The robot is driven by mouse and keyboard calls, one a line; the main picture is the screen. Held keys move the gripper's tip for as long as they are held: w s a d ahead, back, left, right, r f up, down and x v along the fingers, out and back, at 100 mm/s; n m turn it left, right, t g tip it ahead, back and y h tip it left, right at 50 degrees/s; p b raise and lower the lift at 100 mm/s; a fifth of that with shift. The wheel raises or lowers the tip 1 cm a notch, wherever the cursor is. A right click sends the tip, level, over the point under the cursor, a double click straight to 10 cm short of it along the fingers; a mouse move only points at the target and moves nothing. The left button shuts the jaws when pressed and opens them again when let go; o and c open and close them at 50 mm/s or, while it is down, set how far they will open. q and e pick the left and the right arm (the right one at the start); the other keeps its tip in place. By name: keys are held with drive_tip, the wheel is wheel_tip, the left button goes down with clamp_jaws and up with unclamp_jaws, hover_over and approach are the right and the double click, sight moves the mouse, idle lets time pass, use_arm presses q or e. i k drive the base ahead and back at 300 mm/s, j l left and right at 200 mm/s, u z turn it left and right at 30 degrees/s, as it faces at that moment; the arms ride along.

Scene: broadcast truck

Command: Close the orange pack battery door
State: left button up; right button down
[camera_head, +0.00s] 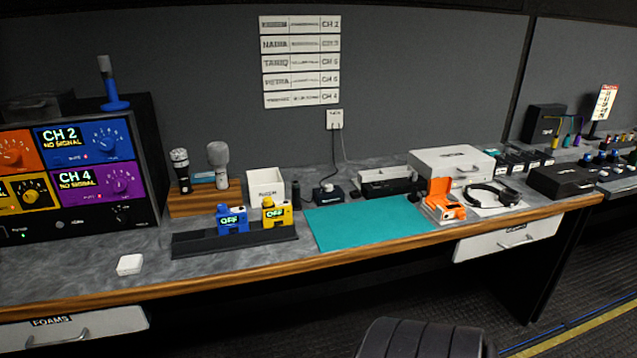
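The orange pack (446,208) lies on the counter at the right edge of the teal mat, near the counter's front edge. Its battery door (440,187) stands up, open, at the pack's back left. The pack's inside is too small to make out. Neither of my grippers shows in the head view.
A teal mat (368,228) lies bare left of the pack. Headphones (494,195) lie close on its right, and a white case (452,163) stands behind. A black rack (235,243) holds blue (232,221) and yellow (277,212) packs. A chair (422,338) stands in front.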

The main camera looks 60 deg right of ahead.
sight(438, 185)
drive_tip(key=z, duration=2.85)
drive_tip(key=i+j, duration=0.25)
drive_tip(key=j, duration=0.15)
drive_tip(key=i+j, duration=0.2)
drive_tip(key=j, duration=0.2)
drive_tip(key=i+j+z, duration=0.15)
drive_tip(key=j+z, duration=0.25)
drive_tip(key=i+j+z, duration=0.1)
drive_tip(key=j+z, duration=0.25)
drive_tip(key=i+j+z, duration=0.1)
drive_tip(key=j+z, duration=0.15)
drive_tip(key=z, duration=0.15)
